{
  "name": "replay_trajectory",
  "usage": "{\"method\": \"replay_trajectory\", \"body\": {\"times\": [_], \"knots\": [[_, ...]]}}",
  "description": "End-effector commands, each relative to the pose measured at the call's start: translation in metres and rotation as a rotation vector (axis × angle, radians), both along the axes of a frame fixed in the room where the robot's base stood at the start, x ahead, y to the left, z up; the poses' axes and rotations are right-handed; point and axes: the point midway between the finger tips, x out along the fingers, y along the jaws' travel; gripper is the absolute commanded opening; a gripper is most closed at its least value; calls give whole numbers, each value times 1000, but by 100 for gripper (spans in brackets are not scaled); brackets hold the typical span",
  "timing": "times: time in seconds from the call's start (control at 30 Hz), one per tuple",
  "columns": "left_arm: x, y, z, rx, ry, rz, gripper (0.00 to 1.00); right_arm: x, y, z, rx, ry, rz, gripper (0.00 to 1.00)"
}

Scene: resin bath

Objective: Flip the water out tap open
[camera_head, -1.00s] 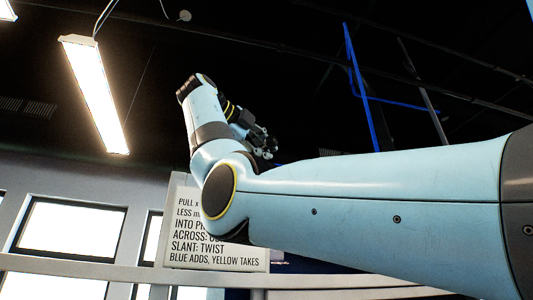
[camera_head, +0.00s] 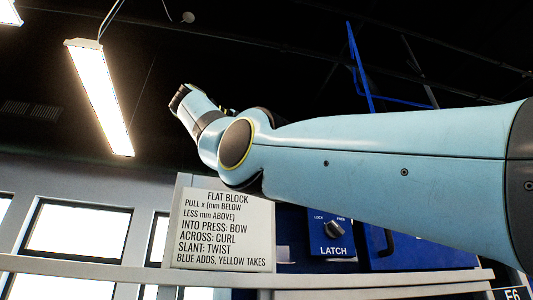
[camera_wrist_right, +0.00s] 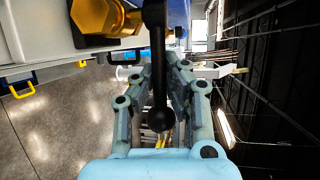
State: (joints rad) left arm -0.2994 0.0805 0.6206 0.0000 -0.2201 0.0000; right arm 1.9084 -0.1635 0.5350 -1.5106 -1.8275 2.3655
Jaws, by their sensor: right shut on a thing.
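In the right wrist view a dark lever (camera_wrist_right: 157,45) with a round knob at its near end runs down the middle of the picture. A brass hex fitting (camera_wrist_right: 93,18) sits beside the lever's upper end, at the top left. No label on this tap can be read. My right gripper (camera_wrist_right: 166,75) has its fingers on both sides of the lever and is shut on it. My left gripper is in neither view.
A sign board (camera_head: 224,232) and a blue latch panel (camera_head: 332,232) with a dark knob stand below my arm in the head view. A pale rail (camera_head: 120,272) crosses the bottom. In the wrist view yellow handles (camera_wrist_right: 22,88) show at left above grey floor.

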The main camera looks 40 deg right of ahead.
Motion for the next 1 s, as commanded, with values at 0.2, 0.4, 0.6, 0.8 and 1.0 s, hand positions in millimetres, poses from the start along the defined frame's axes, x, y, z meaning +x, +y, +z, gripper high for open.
{"method": "replay_trajectory", "body": {"times": [0.2, 0.4, 0.6, 0.8, 1.0], "knots": [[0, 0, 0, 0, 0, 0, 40, 2, 1, -4, 6, 10, 0, 22], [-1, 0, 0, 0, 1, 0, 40, 1, 1, -2, 3, 5, 0, 36], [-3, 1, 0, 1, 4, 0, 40, 0, 0, -1, 2, 3, 0, 36], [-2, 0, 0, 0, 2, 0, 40, 0, 0, -1, 2, 2, 2, 36], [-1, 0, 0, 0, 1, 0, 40, 0, -2, -1, 2, -1, 41, 36]]}}
